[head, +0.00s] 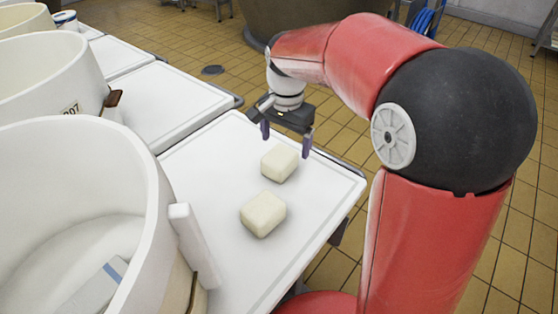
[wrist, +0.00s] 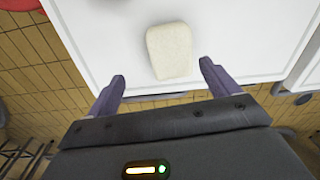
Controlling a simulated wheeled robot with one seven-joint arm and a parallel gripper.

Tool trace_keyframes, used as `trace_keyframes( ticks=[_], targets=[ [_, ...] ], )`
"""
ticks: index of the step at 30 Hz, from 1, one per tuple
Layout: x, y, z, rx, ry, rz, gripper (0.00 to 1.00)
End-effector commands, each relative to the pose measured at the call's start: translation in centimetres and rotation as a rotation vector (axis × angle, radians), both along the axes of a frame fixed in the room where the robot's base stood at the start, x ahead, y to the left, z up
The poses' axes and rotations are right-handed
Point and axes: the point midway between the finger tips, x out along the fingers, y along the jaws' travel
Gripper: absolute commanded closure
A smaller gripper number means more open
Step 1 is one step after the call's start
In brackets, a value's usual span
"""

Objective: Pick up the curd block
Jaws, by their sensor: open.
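Two pale cream curd blocks lie on the white table top. The farther curd block (head: 279,163) is nearer my gripper, and the other curd block (head: 263,214) lies a little closer to the head camera. My gripper (head: 287,133) is open and empty, with purple fingers, beside and above the farther block. In the wrist view one curd block (wrist: 169,50) lies ahead of the fingertips, roughly centred between the two fingers of my gripper (wrist: 162,70). The fingers do not appear to touch it.
The white table (head: 232,143) has a raised rim, and its edge runs close by my gripper. Large white round tubs (head: 150,190) stand at the left. A white slab (head: 194,245) leans by the nearest tub. A copper vat (head: 300,15) stands behind on the tiled floor.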

Motion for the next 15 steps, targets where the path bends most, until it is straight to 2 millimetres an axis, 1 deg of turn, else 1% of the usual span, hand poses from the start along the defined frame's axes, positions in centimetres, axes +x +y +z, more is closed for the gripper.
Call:
trace_keyframes(
  ticks=[1,4,11,15],
  targets=[
    [0.6,0.5,-0.6,-0.002,0.015,-0.017,0.13],
    [1.2,0.9,-1.4,-0.004,0.03,-0.043,0.13],
    [1.3,1.0,-3.8,-0.006,0.036,-0.051,0.13],
    [1.4,1.1,-5.6,-0.006,0.036,-0.05,0.13]
  ],
)
